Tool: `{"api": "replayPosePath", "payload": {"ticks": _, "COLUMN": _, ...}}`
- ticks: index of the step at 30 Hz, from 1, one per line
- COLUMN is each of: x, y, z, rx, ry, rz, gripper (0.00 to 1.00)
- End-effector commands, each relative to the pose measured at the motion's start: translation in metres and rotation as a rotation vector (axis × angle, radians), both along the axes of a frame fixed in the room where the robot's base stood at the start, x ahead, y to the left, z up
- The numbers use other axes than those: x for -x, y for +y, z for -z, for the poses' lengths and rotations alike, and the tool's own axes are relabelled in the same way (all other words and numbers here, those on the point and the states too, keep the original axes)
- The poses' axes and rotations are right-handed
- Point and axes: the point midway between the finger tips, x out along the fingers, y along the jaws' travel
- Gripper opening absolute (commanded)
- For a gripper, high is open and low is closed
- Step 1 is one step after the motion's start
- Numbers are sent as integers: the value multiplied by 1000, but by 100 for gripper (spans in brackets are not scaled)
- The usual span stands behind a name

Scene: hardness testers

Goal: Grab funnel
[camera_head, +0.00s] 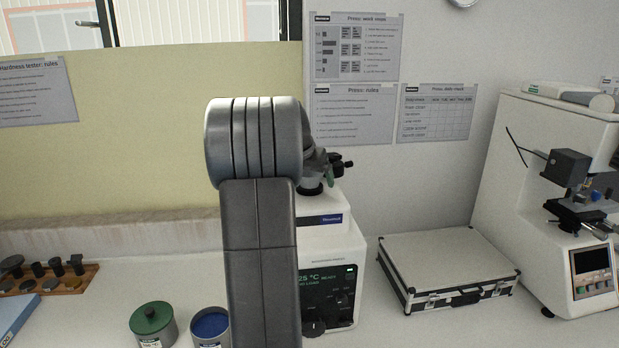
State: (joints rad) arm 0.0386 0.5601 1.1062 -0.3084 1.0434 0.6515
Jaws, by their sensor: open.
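No funnel can be made out in the head camera view. My own grey arm stands upright in the middle and hides part of the bench and the left part of a white press (336,250). Dark and metal parts (328,172) sit on top of the press, partly behind my arm. I cannot tell whether any of them is a funnel. My gripper cannot be made out in this view.
A green-lidded tin (152,315) and a blue-topped tin (209,326) stand left of my arm. A wooden rack (75,283) is far left. A closed case (445,262) lies right of the press. A white tester (535,180) stands far right.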

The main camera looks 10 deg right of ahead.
Motion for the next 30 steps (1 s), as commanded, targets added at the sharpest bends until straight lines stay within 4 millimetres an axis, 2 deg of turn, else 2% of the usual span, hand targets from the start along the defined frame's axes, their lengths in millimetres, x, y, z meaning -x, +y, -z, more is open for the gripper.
{"api": "replayPosePath", "payload": {"ticks": 7, "x": -1, "y": 0, "z": 2, "rx": 0, "ry": -1, "rz": 0, "gripper": 94}}
{"api": "replayPosePath", "payload": {"ticks": 8, "x": -1, "y": 0, "z": 2, "rx": 0, "ry": -1, "rz": 0, "gripper": 90}}
{"api": "replayPosePath", "payload": {"ticks": 14, "x": -1, "y": 0, "z": 2, "rx": 0, "ry": -1, "rz": 0, "gripper": 51}}
{"api": "replayPosePath", "payload": {"ticks": 25, "x": -1, "y": 0, "z": -1, "rx": -1, "ry": -2, "rz": 0, "gripper": 50}}
{"api": "replayPosePath", "payload": {"ticks": 30, "x": -1, "y": 0, "z": -24, "rx": -1, "ry": -7, "rz": 1, "gripper": 50}}
